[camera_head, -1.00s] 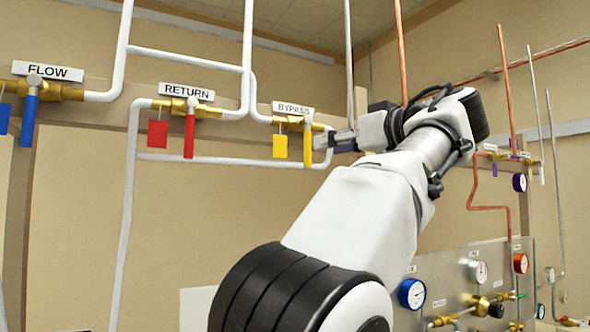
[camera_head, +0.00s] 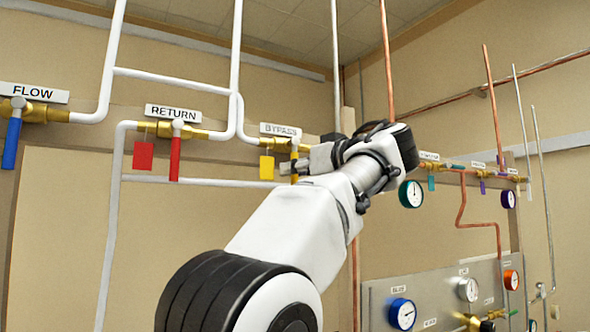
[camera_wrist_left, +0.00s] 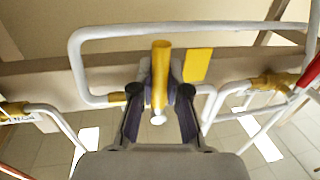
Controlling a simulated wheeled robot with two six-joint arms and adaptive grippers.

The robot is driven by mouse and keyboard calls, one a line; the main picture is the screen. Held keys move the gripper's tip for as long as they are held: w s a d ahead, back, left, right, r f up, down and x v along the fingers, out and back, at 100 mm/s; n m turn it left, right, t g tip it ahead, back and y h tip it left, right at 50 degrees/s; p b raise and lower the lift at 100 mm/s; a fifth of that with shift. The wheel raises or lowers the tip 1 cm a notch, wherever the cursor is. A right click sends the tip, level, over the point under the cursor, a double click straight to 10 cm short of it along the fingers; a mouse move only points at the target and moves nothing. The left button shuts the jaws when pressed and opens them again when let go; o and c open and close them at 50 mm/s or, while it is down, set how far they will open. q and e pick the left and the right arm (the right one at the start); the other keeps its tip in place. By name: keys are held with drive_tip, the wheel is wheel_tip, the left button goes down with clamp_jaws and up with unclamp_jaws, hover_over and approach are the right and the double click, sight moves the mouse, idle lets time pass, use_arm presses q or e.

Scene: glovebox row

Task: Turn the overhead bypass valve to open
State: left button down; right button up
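The bypass valve is a brass body (camera_head: 281,145) on the white pipe under the BYPASS sign (camera_head: 281,130). Its yellow lever (camera_head: 294,168) hangs straight down, across the pipe run. My left gripper (camera_head: 297,167) reaches it from the right and hides part of the valve. The fingers look open around the lever. My right gripper is not in view.
A yellow tag (camera_head: 267,168) hangs left of the lever. The return valve's red lever (camera_head: 175,158) and the flow valve's blue lever (camera_head: 12,143) are further left. White pipes surround the valves. A copper pipe (camera_head: 387,65) and a gauge panel (camera_head: 440,290) are to the right.

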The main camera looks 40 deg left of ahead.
use_arm(q)
drive_tip(key=shift+w, duration=0.1)
idle(0.3)
drive_tip(key=shift+w+d+r+n+h+p, duration=0.2)
drive_tip(key=shift+w+n+p, duration=0.35)
drive_tip(key=shift+n, duration=0.5)
drive_tip(key=shift+w+d+r+n+h+p, duration=0.2)
drive_tip(key=shift+w+n+p, duration=0.1)
drive_tip(key=shift+n+p, duration=0.65)
drive_tip(key=shift+w+d+r+n+h+p, duration=0.2)
drive_tip(key=shift+w+n+p, duration=0.25)
drive_tip(key=shift+n, duration=0.75)
drive_tip(key=c, duration=1.2)
unclamp_jaws()
drive_tip(key=shift+a, duration=0.1)
drive_tip(key=shift+o, duration=0.2)
drive_tip(key=shift+w+a+f, duration=0.1)
drive_tip(key=shift+a+f, duration=0.05)
